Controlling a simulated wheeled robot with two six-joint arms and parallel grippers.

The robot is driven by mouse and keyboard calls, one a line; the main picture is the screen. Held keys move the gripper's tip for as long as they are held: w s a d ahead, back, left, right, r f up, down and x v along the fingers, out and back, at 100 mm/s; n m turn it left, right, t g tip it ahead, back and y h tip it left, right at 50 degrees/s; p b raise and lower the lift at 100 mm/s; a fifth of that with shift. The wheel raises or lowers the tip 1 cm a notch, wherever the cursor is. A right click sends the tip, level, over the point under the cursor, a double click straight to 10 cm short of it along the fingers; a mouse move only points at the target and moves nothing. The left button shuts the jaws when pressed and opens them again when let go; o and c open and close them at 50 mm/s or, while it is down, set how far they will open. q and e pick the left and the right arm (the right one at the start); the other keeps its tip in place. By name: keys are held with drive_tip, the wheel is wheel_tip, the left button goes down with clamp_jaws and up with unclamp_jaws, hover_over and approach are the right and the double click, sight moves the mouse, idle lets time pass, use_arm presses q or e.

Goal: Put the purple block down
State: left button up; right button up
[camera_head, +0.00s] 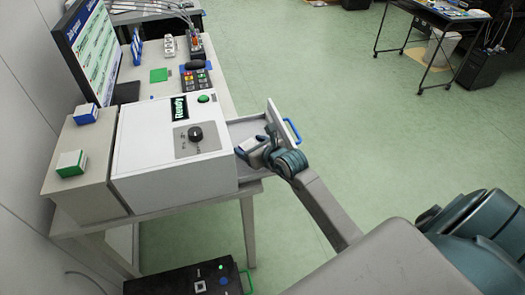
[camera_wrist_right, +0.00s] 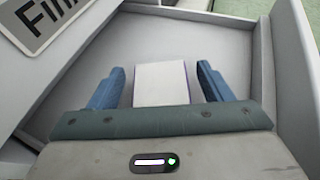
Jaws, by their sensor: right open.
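The purple block (camera_wrist_right: 160,84) shows a white top with a thin purple edge in the right wrist view. It sits on the grey floor of the open drawer (camera_wrist_right: 205,38), between the two blue fingers of my right gripper (camera_wrist_right: 160,76). The fingers are apart, with a gap on each side of the block. In the head view my right gripper (camera_head: 254,150) is inside the pulled-out drawer (camera_head: 247,129) of the white machine (camera_head: 140,150). I cannot make out the block there. My left gripper is not in view.
The drawer walls stand close around my right gripper, and its front has a blue handle (camera_head: 292,131). A green-and-white block (camera_head: 70,163) and a blue-and-white block (camera_head: 85,113) rest on the beige surface at left. A black case (camera_head: 190,279) lies on the floor.

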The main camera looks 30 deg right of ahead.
drive_tip(key=v, duration=0.8)
drive_tip(key=shift+s+b, duration=0.15)
drive_tip(key=shift+b, duration=0.15)
drive_tip(key=shift+s+d+r, duration=0.1)
drive_tip(key=shift+s+r, duration=0.05)
drive_tip(key=shift+s, duration=0.3)
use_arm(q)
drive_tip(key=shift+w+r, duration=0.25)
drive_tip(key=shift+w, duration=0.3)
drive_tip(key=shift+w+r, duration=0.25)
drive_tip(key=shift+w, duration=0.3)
